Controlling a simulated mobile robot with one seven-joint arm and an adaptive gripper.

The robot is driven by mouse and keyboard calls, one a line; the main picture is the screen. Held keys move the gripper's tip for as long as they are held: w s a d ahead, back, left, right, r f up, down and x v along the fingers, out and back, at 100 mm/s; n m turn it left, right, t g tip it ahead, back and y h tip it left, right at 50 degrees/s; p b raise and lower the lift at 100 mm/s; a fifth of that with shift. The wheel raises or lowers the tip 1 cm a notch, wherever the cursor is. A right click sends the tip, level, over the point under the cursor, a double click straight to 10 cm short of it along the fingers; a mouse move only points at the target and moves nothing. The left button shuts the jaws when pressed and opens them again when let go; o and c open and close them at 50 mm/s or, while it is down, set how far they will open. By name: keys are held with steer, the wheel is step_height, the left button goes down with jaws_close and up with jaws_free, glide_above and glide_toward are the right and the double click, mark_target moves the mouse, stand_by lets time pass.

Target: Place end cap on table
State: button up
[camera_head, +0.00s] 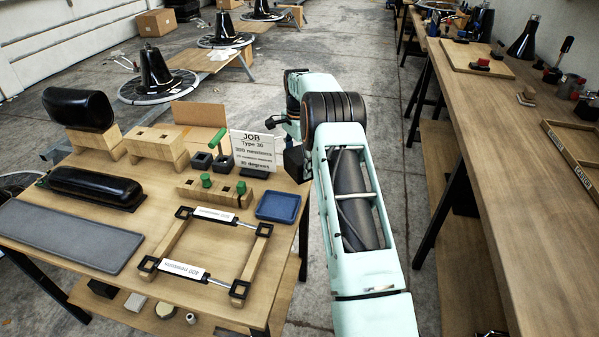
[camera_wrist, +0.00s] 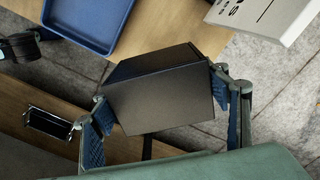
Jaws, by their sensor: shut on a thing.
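The end cap (camera_wrist: 160,95) is a plain dark block. In the wrist view it sits between the two pads of my gripper (camera_wrist: 163,120), which is shut on it. Below it in that view are the edge of the wooden table (camera_wrist: 180,25) and the grey floor, so it is at or past the table edge. In the head view the dark block (camera_head: 295,162) shows at the right edge of the table (camera_head: 155,225), beside the job card. My arm hides most of the gripper there.
A blue tray (camera_head: 278,207) lies near the table's right edge. A job card (camera_head: 256,150) stands behind it. A rectangular frame with black corners (camera_head: 204,250), a grey mat (camera_head: 65,236) and black cushions (camera_head: 95,188) fill much of the table. A long workbench (camera_head: 500,180) stands at right.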

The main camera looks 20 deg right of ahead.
mark_target(299, 154)
steer(key=shift+w+d+f, duration=0.15)
steer(key=shift+d+f, duration=0.1)
steer(key=shift+f, duration=1.7)
steer(key=shift+f, duration=0.15)
steer(key=o, duration=1.7)
step_height(299, 154, up, 12)
steer(key=shift+r+p, duration=0.15)
steer(key=shift+p, duration=0.45)
